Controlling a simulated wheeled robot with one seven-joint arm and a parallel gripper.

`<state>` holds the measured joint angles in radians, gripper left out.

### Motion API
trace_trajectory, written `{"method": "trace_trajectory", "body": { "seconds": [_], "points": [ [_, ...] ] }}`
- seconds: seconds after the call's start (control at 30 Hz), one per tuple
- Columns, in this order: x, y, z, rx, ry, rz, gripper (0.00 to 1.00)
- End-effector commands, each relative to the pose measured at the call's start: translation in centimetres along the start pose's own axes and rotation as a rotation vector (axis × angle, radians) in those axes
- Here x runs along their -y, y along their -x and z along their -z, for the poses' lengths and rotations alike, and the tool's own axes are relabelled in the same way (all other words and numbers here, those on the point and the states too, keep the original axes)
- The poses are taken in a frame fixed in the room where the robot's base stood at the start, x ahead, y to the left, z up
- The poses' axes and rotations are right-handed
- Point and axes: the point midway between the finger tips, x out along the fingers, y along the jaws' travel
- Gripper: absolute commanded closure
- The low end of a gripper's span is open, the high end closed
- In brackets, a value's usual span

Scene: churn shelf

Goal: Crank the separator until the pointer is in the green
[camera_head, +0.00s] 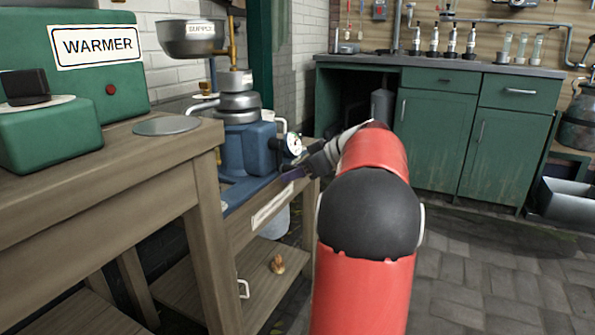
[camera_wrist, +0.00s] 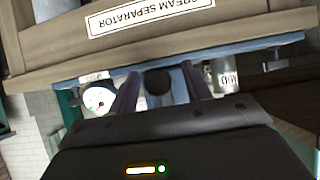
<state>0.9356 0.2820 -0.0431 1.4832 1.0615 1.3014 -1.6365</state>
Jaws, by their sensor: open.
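The cream separator (camera_head: 248,152) has a blue base, stacked metal bowls and a supply bowl (camera_head: 190,38) above. Its white dial gauge (camera_head: 294,144) faces right; it also shows in the wrist view (camera_wrist: 98,100), where the pointer is too small to read surely. My gripper (camera_head: 294,174) is beside the separator's front right, just below the gauge, partly hidden by my arm. In the wrist view, my gripper's two purple fingers (camera_wrist: 159,78) are apart, with a dark round knob (camera_wrist: 157,82) showing between them. I cannot tell whether they touch it. The crank arm is not clearly visible.
The separator's wooden bench carries a label plate (camera_wrist: 150,14), upside down in the wrist view. A wooden table (camera_head: 110,165) with a green warmer (camera_head: 75,60) stands at left. Green cabinets (camera_head: 435,135) stand behind. The paved floor at right is clear.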

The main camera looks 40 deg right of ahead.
Motion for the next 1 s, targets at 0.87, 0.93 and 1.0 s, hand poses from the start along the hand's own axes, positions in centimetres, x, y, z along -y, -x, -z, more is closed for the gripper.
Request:
{"method": "trace_trajectory", "body": {
  "seconds": [0.87, 0.93, 1.0],
  "points": [
    [0.0, 4.5, 0.0, 0.0, 0.0, -0.001, 0.51],
    [-0.1, 5.1, 0.0, 0.0, 0.0, -0.002, 0.51],
    [-0.1, 5.7, 0.0, 0.0, 0.0, -0.002, 0.51]
  ]
}}
